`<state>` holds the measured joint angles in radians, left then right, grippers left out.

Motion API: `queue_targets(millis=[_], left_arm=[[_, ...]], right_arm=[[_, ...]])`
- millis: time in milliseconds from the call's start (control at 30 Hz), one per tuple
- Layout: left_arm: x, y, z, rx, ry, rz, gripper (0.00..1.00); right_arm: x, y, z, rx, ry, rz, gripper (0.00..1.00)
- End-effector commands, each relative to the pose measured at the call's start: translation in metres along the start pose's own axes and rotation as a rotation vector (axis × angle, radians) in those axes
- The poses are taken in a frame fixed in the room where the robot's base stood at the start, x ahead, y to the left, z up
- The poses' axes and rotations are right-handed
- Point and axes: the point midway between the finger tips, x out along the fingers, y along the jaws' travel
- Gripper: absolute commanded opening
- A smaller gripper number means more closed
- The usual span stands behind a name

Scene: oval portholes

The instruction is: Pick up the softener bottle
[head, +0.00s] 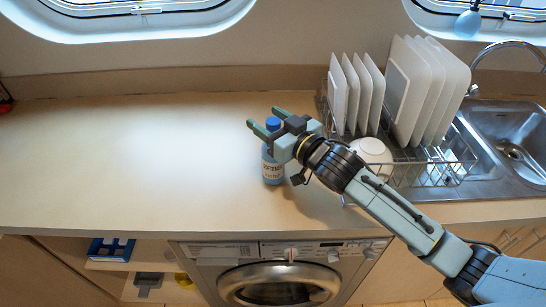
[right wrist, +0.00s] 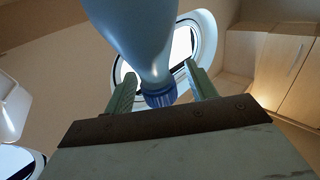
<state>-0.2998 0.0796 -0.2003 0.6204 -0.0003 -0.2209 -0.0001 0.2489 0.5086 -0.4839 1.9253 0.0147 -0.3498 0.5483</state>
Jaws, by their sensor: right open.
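The softener bottle (head: 272,169) is light blue with a blue cap and a white label. It stands upright on the counter above the washing machine. My right gripper (head: 263,118) is at the height of the bottle's cap and hides part of its upper right side. In the right wrist view the bottle (right wrist: 140,35) is close to the camera, and its blue cap (right wrist: 160,95) shows between the two green fingers (right wrist: 157,88). The fingers are apart; I cannot tell whether either touches the bottle. My left gripper is not in view.
A dish rack (head: 440,172) with several white plates (head: 425,85) and a white bowl (head: 371,153) stands right of the bottle, beside the sink (head: 520,130). The counter (head: 130,150) left of the bottle is clear. A washing machine (head: 285,270) is below the counter's front edge.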

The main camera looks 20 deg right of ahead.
Motion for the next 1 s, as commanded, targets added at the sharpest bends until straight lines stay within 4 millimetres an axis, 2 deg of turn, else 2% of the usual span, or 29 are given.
queue_targets(millis=[100, 300, 733, 1000], left_arm=[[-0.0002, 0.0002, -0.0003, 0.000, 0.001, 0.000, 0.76], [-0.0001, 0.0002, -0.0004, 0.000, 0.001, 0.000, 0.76], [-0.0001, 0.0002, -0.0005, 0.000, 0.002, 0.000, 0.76], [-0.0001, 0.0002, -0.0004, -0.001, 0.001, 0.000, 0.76]], right_arm=[[0.0068, -0.0004, 0.0001, -0.001, 0.000, -0.001, 0.56], [0.0070, -0.0004, 0.0003, -0.001, -0.001, -0.001, 0.56], [0.0067, -0.0003, 0.0002, -0.001, 0.000, -0.001, 0.01], [0.0067, -0.0003, 0.0003, -0.001, 0.000, -0.001, 0.00]])
